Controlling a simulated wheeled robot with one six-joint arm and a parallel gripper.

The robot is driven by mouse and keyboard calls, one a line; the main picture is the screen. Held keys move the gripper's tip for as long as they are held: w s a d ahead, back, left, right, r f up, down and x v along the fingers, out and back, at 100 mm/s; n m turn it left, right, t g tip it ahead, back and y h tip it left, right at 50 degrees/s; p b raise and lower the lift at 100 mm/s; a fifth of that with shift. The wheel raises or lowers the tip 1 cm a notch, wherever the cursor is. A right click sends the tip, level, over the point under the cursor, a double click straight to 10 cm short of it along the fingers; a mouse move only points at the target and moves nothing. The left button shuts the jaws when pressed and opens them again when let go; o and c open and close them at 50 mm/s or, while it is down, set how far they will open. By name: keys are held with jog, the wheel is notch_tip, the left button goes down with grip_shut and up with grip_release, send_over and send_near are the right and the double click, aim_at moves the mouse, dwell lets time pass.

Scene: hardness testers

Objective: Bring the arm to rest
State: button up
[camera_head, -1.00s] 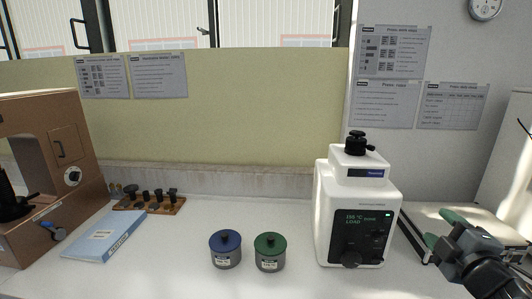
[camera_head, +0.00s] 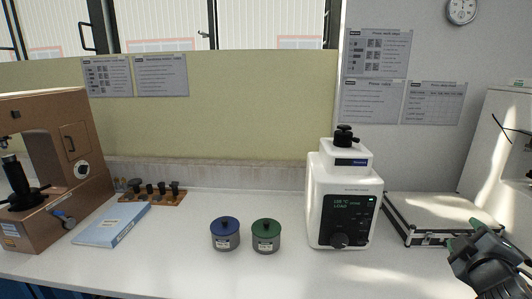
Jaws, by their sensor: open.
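The jaws are open, though the fingertips are small in the picture. The arm behind it runs out of the frame at the lower right.
A white press with a lit display (camera_head: 343,205) stands left of my gripper. A blue-lidded jar (camera_head: 225,236) and a green-lidded jar (camera_head: 266,238) stand mid-bench. A flat case (camera_head: 437,215) lies at right. A book (camera_head: 112,226), a wooden rack (camera_head: 150,197) and a brown tester (camera_head: 75,150) are at left.

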jog(key=s+d+f+m+g+h, duration=0.2)
jog(key=s+f+m+g+h, duration=0.1)
jog(key=f+m+g, duration=0.4)
jog(key=a+f+m+g+y+p, duration=0.1)
jog(key=a+f+m+g+y, duration=0.2)
jog(key=a, duration=0.4)
jog(key=a+f+n+g+y+p, duration=0.1)
jog(key=a+y, duration=0.7)
jog(key=a, duration=1.5)
jog(key=shift+w+f+n+p, duration=0.3)
jog(key=shift+f+n+p, duration=0.4)
jog(key=shift+f+n, duration=0.15)
